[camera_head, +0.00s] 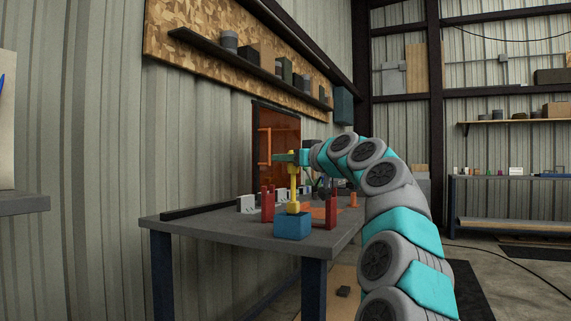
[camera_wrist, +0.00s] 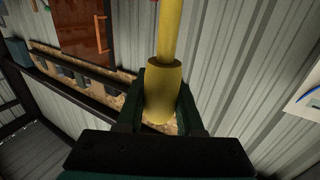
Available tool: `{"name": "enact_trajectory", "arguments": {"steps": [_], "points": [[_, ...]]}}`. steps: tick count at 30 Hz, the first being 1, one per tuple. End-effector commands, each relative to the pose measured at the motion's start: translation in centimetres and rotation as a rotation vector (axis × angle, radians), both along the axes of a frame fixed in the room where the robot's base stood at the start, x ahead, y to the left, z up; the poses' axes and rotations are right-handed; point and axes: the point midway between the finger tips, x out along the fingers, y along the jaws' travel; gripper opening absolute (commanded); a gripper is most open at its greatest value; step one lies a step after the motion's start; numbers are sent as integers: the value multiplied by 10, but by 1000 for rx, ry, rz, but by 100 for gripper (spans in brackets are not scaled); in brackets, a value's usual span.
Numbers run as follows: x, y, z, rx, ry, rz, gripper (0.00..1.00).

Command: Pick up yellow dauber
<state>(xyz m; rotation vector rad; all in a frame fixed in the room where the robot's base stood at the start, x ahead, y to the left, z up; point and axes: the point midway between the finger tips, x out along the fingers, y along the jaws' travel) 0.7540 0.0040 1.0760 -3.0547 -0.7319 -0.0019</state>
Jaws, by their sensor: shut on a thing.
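The yellow dauber (camera_head: 293,189) stands upright above the blue block (camera_head: 292,226) on the grey table. In the head view I cannot tell whether its lower end touches the block. My gripper (camera_head: 290,158) is at the dauber's upper part, reaching in from the right. In the wrist view the yellow dauber (camera_wrist: 165,90) lies between the two dark fingers of my gripper (camera_wrist: 162,108), which are shut on its thick part. The dauber's far end runs out of the top of the wrist view.
Red posts (camera_head: 267,206) stand left and right of the blue block on the table (camera_head: 190,224). Grey-white brackets (camera_head: 246,203) and an orange cone (camera_head: 353,199) are also on it. A wall shelf (camera_head: 250,69) with several containers hangs above. The table's front left is clear.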

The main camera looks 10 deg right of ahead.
Motion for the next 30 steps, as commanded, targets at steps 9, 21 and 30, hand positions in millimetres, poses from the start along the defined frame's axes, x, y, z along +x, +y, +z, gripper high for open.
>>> {"name": "enact_trajectory", "arguments": {"steps": [9, 21, 30], "points": [[-6, -5, 10, 1, 0, 0, 0], [-39, -31, 15, 1, -2, 0, 0], [-86, -68, 20, 2, -1, 0, 0]]}}
